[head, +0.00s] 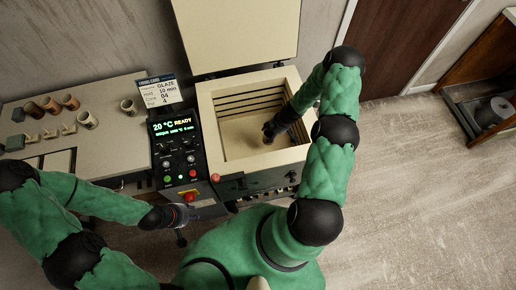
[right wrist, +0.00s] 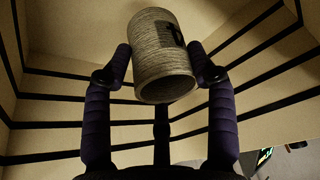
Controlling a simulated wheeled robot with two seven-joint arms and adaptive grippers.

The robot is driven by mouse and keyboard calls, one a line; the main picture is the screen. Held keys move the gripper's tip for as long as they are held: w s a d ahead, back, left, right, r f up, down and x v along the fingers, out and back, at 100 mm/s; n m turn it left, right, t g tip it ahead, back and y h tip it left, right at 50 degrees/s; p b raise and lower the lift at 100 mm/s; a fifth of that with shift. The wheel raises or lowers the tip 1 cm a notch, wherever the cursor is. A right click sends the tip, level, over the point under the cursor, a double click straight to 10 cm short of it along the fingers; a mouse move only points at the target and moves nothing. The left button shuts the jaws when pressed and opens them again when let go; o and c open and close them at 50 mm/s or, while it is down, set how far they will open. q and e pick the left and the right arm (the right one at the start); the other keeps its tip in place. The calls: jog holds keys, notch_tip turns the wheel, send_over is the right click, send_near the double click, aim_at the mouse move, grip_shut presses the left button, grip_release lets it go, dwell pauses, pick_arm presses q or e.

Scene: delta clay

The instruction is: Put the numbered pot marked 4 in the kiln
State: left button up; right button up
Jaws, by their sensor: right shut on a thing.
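The kiln (head: 208,150) stands open in the head view, with its cream lid (head: 245,35) raised at the back. My right arm reaches over the rim, and my right gripper (head: 268,132) is inside the chamber. In the right wrist view my right gripper (right wrist: 165,78) is shut on a ribbed grey-beige pot (right wrist: 160,62), one finger on each side. Whether the pot touches the kiln floor is unclear. My left gripper (head: 168,216) is outside, near the kiln controls; its fingers are unclear.
Several small pots, including a beige cup (head: 128,106), stand on the table (head: 120,150) at left. The control panel (head: 175,140) reads 20 °C READY, with a glaze card (head: 160,91) behind it. A wooden shelf (head: 485,80) is at right. The floor on the right is clear.

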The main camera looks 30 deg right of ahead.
jog(key=shift+f+b, duration=0.45)
jog(key=shift+f, duration=0.35)
notch_tip(320, 180, down, 5)
jog(key=b, duration=0.2)
jog(key=shift+f+b, duration=0.1)
jog(key=shift+b, duration=0.2)
jog(key=shift+f+b, duration=0.95)
jog(key=shift+f, duration=1.45)
jog(key=shift+r, duration=0.1)
jog(key=o, duration=1.2)
jog(key=shift+o, duration=0.2)
